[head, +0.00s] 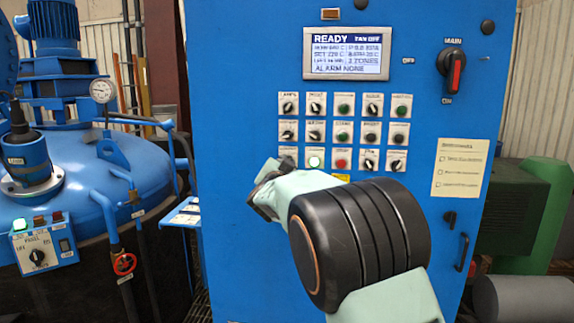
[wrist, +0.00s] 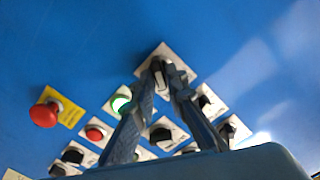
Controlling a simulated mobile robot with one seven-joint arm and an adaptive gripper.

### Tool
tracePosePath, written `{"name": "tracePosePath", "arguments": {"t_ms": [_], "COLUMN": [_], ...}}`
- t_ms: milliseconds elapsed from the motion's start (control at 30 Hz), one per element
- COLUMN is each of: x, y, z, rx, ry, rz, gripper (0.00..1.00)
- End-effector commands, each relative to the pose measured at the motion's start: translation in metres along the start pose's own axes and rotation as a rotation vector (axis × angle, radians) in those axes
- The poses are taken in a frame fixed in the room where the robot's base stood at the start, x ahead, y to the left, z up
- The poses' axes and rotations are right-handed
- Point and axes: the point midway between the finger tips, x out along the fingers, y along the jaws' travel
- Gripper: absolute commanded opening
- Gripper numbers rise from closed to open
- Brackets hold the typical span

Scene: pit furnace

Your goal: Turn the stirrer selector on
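My gripper (head: 284,165) is at the lower-left corner of the control array on the blue cabinet. In the wrist view its two dark fingers (wrist: 166,72) converge on a selector knob (wrist: 159,77) on a white plate (wrist: 150,57). The fingertips lie close on both sides of the knob and appear shut on it. The knob's grey pointer shows between them. Its label cannot be read, so I cannot confirm by name that it is the stirrer selector. In the head view this plate is mostly hidden behind my gripper.
A lit green button (head: 314,158) and a red button (head: 341,159) sit to the right in the same row. A red mushroom button (wrist: 44,114) is close by. The display (head: 346,53) reads READY and ALARM NONE. The blue furnace vessel (head: 85,185) stands at left.

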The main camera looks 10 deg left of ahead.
Motion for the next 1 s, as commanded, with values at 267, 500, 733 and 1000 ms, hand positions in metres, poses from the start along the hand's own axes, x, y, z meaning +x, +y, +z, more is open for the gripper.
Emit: {"name": "tracePosePath", "arguments": {"t_ms": [267, 500, 733, 1000], "x": [0.0, -0.007, -0.042, -0.091], "y": [0.0, -0.001, -0.001, -0.001], "z": [0.0, -0.001, 0.0, 0.0], "rx": [-0.002, -0.001, -0.001, 0.0], "ry": [0.0, 0.0, -0.001, -0.001], "rz": [0.0, 0.0, -0.002, -0.002], "gripper": [0.26, 0.26, 0.26, 0.26]}}
